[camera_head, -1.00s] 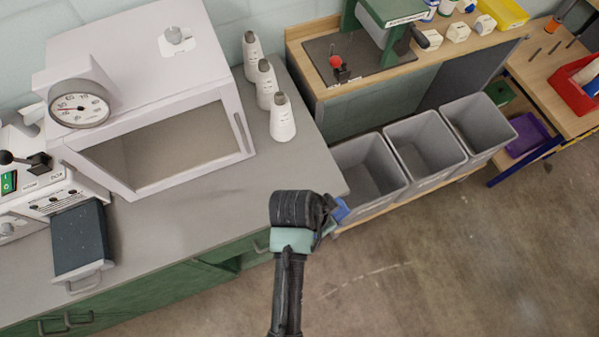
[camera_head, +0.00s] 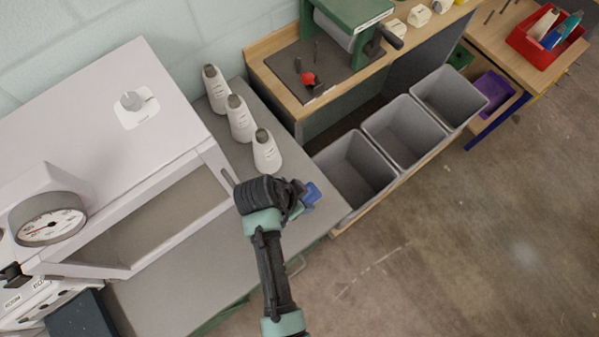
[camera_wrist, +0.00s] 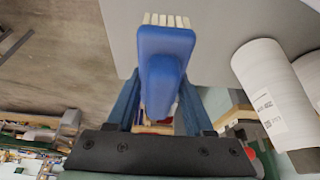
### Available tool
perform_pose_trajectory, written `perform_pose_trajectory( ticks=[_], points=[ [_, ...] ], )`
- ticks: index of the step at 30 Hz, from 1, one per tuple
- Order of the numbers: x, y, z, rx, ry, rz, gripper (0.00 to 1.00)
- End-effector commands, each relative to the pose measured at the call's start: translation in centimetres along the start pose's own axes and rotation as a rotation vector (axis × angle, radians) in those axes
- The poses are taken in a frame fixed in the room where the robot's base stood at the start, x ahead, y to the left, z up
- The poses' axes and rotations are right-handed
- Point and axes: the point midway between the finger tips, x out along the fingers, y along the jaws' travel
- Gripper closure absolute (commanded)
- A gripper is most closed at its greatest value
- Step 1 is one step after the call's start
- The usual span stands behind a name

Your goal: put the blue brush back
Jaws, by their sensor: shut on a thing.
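My gripper (camera_wrist: 160,115) is shut on the blue brush (camera_wrist: 165,50), which fills the middle of the wrist view with its pale bristles at the top. In the head view the blue brush (camera_head: 310,194) shows as a small blue piece at the end of my gripper (camera_head: 300,200), above the right part of the grey counter. The rest of the brush is hidden behind my wrist there. In the head view a red bin (camera_head: 520,38) at the top right holds a few upright items, one of them blue.
White cones (camera_head: 266,152) stand on the grey counter (camera_head: 165,290), close behind my gripper. A large white oven-like box (camera_head: 100,130) stands to the left. Grey bins (camera_head: 348,172) line the right, beside a wooden bench (camera_head: 275,85). Open floor (camera_head: 450,260) lies at the lower right.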

Motion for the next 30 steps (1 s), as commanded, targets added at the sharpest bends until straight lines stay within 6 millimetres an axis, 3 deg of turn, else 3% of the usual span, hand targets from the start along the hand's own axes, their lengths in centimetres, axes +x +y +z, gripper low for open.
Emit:
perform_pose_trajectory(
  ticks=[12, 24, 25, 30],
  points=[
    [4.0, -0.1, 1.6, 0.000, 0.001, 0.000, 1.00],
    [4.6, -0.1, 1.8, 0.000, 0.002, -0.002, 1.00],
    [4.6, -0.1, 1.9, 0.000, 0.001, -0.002, 0.46],
    [4.5, -0.1, 1.8, 0.000, 0.001, -0.002, 0.18]
  ],
)
